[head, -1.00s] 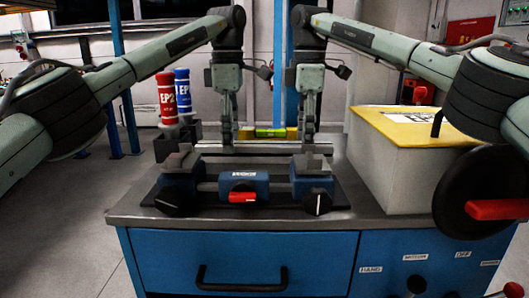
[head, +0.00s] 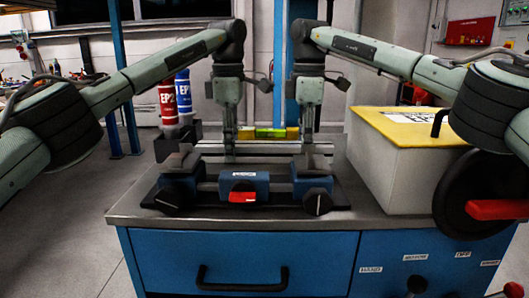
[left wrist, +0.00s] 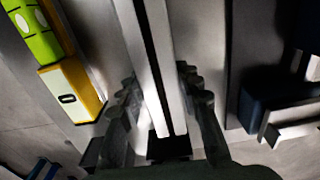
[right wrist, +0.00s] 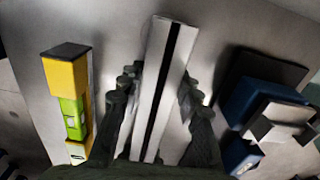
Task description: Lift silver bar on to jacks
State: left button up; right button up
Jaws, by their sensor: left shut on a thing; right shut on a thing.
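The silver bar (head: 268,147) lies level, left to right, on the bench behind the jack assembly. My left gripper (head: 230,149) is shut on its left part, and my right gripper (head: 307,147) on its right part. In the left wrist view the bar (left wrist: 159,70) runs between the left fingers. In the right wrist view the bar (right wrist: 164,80) runs between the right fingers. A left jack (head: 179,180) and a right jack (head: 313,182), blue with grey tops, stand in front of the bar. Whether the bar touches the bench is unclear.
A yellow-green spirit level (head: 271,132) lies close behind the bar. A blue block (head: 243,180) with a red handle sits between the jacks. Red (head: 168,100) and blue (head: 183,90) bottles stand at back left. A yellow-lidded box (head: 395,165) fills the bench's right side.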

pick_arm(q)
jog(key=shift+r, duration=0.1)
grip_shut()
pick_arm(e)
jog(key=shift+r, duration=0.1)
grip_shut()
